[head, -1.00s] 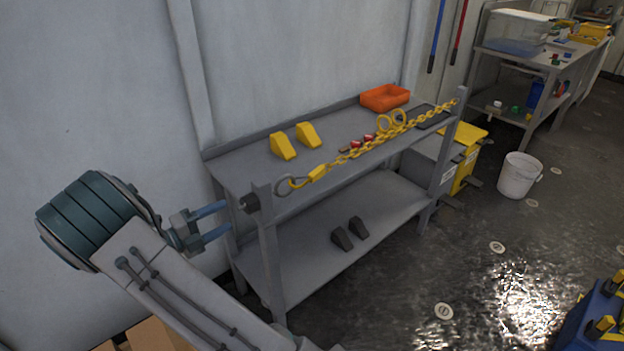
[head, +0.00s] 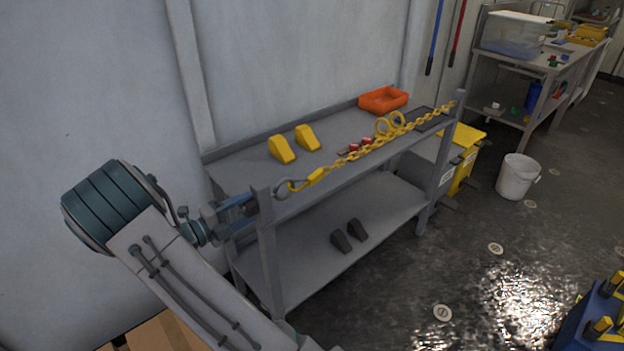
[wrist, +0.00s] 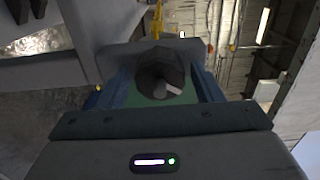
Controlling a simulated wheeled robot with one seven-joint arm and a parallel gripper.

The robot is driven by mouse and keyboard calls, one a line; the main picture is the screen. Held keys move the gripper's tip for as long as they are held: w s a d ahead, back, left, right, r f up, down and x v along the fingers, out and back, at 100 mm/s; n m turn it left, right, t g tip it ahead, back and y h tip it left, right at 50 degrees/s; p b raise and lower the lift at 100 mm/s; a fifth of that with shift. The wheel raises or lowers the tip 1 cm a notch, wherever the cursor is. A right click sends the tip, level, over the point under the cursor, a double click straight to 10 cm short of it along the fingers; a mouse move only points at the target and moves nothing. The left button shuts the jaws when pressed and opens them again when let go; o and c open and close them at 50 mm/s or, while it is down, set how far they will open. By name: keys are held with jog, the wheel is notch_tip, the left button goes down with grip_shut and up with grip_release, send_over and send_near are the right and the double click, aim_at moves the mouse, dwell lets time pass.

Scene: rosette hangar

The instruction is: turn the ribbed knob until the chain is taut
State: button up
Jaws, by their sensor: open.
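The ribbed knob (wrist: 160,72) is dark and faceted, and in the wrist view it sits between my two blue fingers. In the head view my fingers mostly hide it at the near post of the shelf unit. My gripper (head: 243,212) is open, with one finger on each side of the knob; I cannot tell whether either touches it. The yellow chain (head: 380,142) runs from a grey loop and yellow hook (head: 314,178) by the near post to the far post (head: 456,110).
On the grey shelf unit (head: 237,168) lie two yellow wedges (head: 282,149), an orange tray (head: 383,100) and yellow rings. Two dark wedges (head: 357,230) lie on its lower shelf. A white bucket (head: 517,177) stands on the floor. The floor before the unit is clear.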

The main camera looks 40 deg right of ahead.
jog(key=shift+r+n+p, duration=0.3)
jog(key=shift+r+p, duration=0.05)
jog(key=shift+p, duration=0.75)
jog(key=shift+n+p, duration=0.4)
jog(key=shift+p, duration=0.3)
jog(key=n+p, duration=0.4)
jog(key=p, duration=0.3)
jog(key=shift+n, duration=0.3)
jog(key=shift+f+n+p, duration=0.25)
jog(key=shift+n+p, duration=0.7)
jog(key=shift+n, duration=0.05)
jog(key=shift+r+n+p, duration=0.15)
jog(key=shift+n+p, duration=0.95)
jog(key=shift+p, duration=0.15)
jog(key=shift+f+n+p, duration=0.25)
jog(key=shift+n+p, duration=0.1)
jog(key=shift+n, duration=0.55)
jog(key=shift+c, duration=0.3)
